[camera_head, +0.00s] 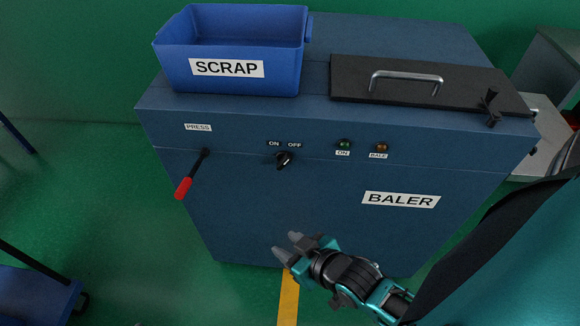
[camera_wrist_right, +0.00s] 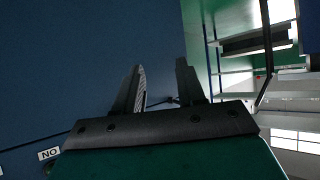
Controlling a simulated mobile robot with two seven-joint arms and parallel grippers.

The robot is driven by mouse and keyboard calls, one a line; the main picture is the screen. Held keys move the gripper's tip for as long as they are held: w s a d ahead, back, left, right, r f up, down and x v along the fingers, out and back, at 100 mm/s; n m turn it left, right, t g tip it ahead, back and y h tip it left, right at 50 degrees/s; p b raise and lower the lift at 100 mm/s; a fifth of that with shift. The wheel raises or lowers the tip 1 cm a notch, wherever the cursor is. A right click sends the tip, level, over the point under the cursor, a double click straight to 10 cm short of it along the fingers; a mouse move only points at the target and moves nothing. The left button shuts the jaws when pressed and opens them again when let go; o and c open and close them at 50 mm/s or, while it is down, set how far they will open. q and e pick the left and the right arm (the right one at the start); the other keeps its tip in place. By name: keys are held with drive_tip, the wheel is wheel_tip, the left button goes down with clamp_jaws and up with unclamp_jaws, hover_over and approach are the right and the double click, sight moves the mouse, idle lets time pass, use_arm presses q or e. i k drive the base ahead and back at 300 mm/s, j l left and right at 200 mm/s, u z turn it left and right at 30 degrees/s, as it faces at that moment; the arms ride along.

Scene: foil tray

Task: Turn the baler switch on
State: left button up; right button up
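The baler (camera_head: 330,215) is a large dark blue box with a white BALER label. Its switch (camera_head: 283,160) is a black rotary knob on the front face, below the ON and OFF labels; its light mark seems to point up and right, toward OFF. The green ON lamp (camera_head: 345,144) looks dim. My right gripper (camera_head: 290,247) is below the switch, in front of the lower baler face, apart from the knob. In the right wrist view its two fingers (camera_wrist_right: 160,68) are spread with nothing between them. My left gripper is not in view.
A PRESS lever (camera_head: 184,187) with a red grip sticks out left of the switch. An amber BALE lamp (camera_head: 382,147) is at the right. On top are a blue SCRAP bin (camera_head: 230,50) and a black lid (camera_head: 440,85) with a metal handle. The front face around the switch is clear.

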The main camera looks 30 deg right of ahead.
sight(284, 158)
drive_tip(key=i+j+z, duration=0.15)
drive_tip(key=j+z, duration=0.25)
drive_tip(key=j, duration=0.25)
drive_tip(key=i+j+z, duration=0.1)
drive_tip(key=j+z, duration=0.35)
drive_tip(key=j, duration=0.2)
